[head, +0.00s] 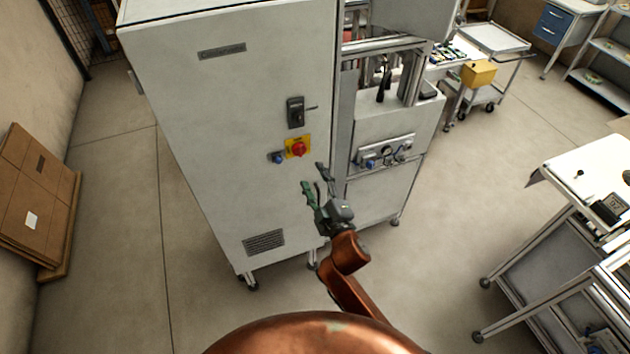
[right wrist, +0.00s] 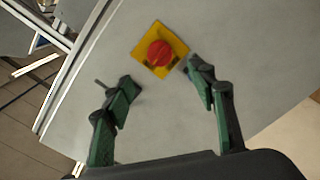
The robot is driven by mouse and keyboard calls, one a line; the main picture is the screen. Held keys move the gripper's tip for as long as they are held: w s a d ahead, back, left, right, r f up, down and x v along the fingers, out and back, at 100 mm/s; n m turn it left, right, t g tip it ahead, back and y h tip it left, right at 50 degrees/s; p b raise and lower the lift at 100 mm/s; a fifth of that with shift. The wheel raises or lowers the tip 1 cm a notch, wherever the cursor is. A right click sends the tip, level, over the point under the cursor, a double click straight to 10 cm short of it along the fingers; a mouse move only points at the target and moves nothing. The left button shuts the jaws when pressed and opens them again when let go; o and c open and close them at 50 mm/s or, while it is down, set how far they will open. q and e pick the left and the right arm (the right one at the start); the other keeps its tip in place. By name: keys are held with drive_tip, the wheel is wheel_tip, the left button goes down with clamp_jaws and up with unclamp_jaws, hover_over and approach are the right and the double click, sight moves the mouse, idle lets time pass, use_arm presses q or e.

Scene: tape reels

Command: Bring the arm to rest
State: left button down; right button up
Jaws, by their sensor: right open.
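My right gripper (head: 316,180) is open and empty in front of the grey cabinet (head: 215,110), below the red knob (head: 298,148) on its yellow plate. In the right wrist view, the two green and black fingers of the right gripper (right wrist: 163,90) stand wide apart. The red knob (right wrist: 160,53) on the yellow plate (right wrist: 146,45) shows beyond and between the fingertips, and I see no contact with it. My copper-coloured right arm reaches up from the bottom of the head view. My left gripper is not in view.
A black handle (head: 296,112) sticks out of the cabinet above the knob. A machine bench (head: 385,135) adjoins the cabinet on the right. A white table (head: 590,170) stands at right, and flat cardboard boxes (head: 30,190) lean at left. The floor (head: 450,220) between bench and table is clear.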

drive_tip(key=shift+s+d, duration=0.1)
drive_tip(key=shift+s, duration=0.35)
drive_tip(key=shift+f, duration=0.1)
